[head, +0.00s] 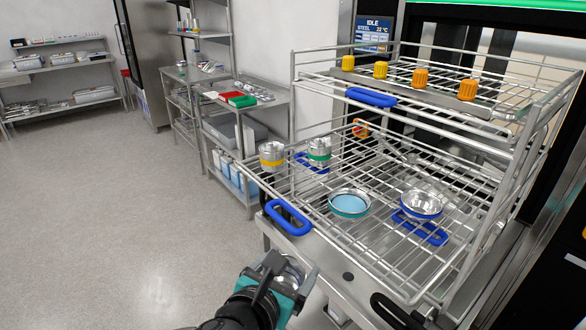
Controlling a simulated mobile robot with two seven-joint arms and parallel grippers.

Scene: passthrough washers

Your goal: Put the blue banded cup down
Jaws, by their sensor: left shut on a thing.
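My left gripper (288,272) is at the bottom centre, in front of the rack's near left corner and apart from it. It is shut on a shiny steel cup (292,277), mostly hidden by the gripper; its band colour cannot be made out. On the lower wire rack (380,249) stand a yellow-banded cup (271,156) and a green-banded cup (319,150) at the left. A teal-banded bowl with a light blue inside (349,205) and a steel bowl with a blue band (421,206) stand nearer the middle. My right gripper is not in view.
The upper wire rack (530,82) overhangs the back and carries several yellow and orange knob-like pieces (381,70). Bare wire shows between the cups and at the front. Shelves (246,100) stand at the back left.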

